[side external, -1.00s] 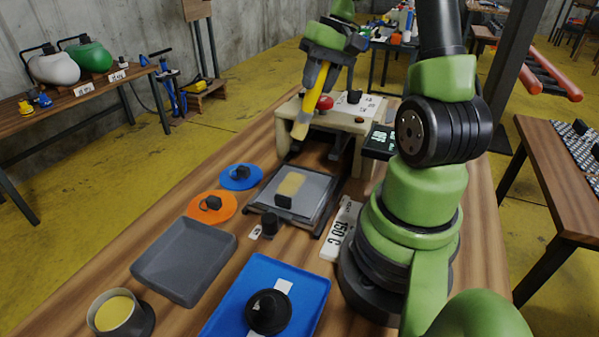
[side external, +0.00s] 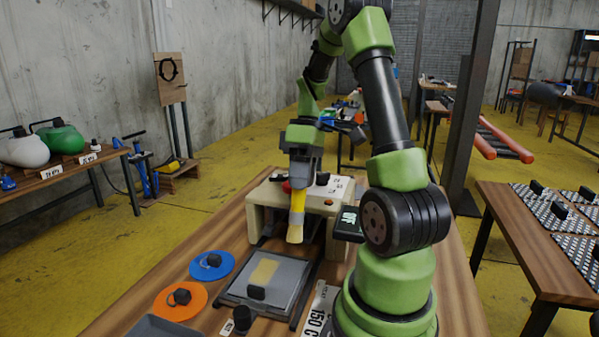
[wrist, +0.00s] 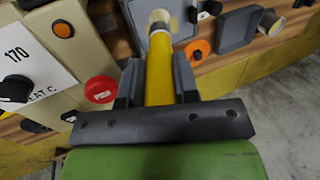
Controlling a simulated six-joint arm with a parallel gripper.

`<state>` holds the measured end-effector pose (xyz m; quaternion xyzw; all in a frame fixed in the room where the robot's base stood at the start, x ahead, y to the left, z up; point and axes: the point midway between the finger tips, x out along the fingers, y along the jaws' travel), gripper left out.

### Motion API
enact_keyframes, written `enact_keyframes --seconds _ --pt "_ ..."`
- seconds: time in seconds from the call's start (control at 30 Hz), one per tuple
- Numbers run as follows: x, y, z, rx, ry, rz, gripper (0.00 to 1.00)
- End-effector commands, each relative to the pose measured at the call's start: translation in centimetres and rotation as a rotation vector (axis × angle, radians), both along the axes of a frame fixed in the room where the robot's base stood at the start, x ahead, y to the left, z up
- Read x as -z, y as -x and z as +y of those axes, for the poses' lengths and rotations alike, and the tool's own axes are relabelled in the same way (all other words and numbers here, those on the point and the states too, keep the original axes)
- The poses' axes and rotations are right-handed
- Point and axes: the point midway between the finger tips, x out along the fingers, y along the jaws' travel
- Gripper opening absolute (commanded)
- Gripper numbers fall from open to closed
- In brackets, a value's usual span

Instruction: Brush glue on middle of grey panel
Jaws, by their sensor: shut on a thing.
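My gripper (side external: 300,172) is shut on the yellow handle of a brush (side external: 297,220), which hangs nearly upright with its pale bristles down. It also shows in the wrist view, where the yellow brush (wrist: 160,75) lies between my jaws (wrist: 156,88). The grey panel (side external: 287,275) lies on a dark frame in front of the cream press.
The cream press (side external: 262,215) stands behind the panel, with a red button and a display (side external: 348,222) at its right. Blue (side external: 212,265) and orange (side external: 181,300) discs lie left of the panel. A dark grey tray (side external: 160,328) is at the front left.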

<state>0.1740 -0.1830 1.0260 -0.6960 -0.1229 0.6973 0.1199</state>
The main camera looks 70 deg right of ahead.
Motion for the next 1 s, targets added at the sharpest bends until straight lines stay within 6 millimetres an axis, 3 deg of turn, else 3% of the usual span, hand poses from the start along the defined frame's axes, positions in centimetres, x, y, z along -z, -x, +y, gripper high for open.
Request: enact_keyframes --seconds 0.7,1.0 --pt "7.0 0.0 0.1 0.005 -0.006 0.003 0.01" --pt "6.9 0.0 2.8 0.003 0.000 -0.001 0.00"
